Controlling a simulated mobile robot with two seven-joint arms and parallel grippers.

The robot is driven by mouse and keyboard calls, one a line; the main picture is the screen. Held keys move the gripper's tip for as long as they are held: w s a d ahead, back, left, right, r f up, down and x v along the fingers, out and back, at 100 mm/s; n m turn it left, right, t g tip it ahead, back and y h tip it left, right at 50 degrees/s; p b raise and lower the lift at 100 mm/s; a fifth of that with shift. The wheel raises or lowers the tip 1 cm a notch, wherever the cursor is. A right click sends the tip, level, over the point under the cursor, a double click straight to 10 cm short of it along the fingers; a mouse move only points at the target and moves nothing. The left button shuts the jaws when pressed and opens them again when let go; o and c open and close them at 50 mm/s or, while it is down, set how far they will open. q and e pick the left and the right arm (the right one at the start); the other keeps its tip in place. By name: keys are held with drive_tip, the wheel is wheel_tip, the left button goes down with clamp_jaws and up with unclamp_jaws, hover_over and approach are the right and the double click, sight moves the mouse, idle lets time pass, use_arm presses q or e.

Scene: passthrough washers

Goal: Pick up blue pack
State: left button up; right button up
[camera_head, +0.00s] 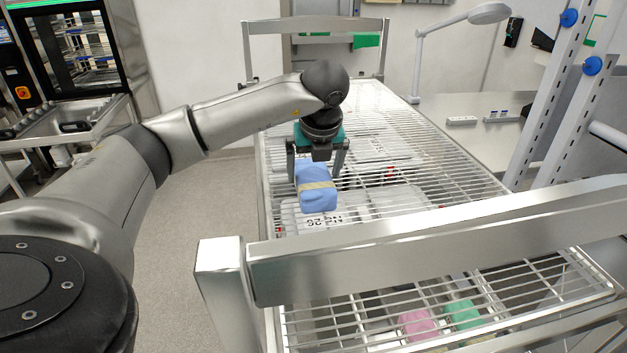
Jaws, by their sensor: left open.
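The blue pack (316,190), a soft bundle with a beige band around it, lies on the upper wire rack of the cart (410,150), near its left side. My left gripper (317,170) comes down over the far end of the pack from above. Its two fingers are apart, one on the left and one on the right of the pack. I cannot tell whether the fingers touch it. My right gripper is not in view.
A white label plate (390,207) shows under the rack by the pack. A metal rail (430,245) crosses the near end of the cart. Pink (418,325) and green (463,314) packs lie on a lower level. A lamp (490,13) stands behind, and blue-knobbed posts rise at right.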

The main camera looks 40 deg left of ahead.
use_arm(q)
drive_tip(key=shift+x, duration=1.2)
drive_tip(key=c, duration=1.3)
drive_tip(key=shift+c, duration=0.2)
drive_tip(key=shift+r, duration=0.2)
